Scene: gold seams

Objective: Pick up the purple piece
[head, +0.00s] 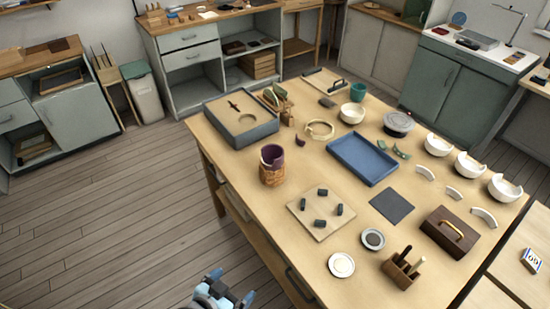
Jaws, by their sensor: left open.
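A small dark purple piece (300,141) lies on the wooden table (240,158), left of the blue tray (336,158) and just below a pale ring-shaped object (320,130). A purple cup (272,154) sits in a brown holder (272,175) to its lower left; its rim looks uneven. My left gripper (232,286) is open and empty at the bottom edge of the view, over the floor beside the table's near left side. It is well apart from the purple piece. My right gripper is not in view.
A grey box (258,133) stands at the table's left corner. A board with several dark blocks (304,219) lies nearer. White bowls (438,145) and white shards (425,173) are on the right. Bare tabletop lies between the brown holder and the blue tray.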

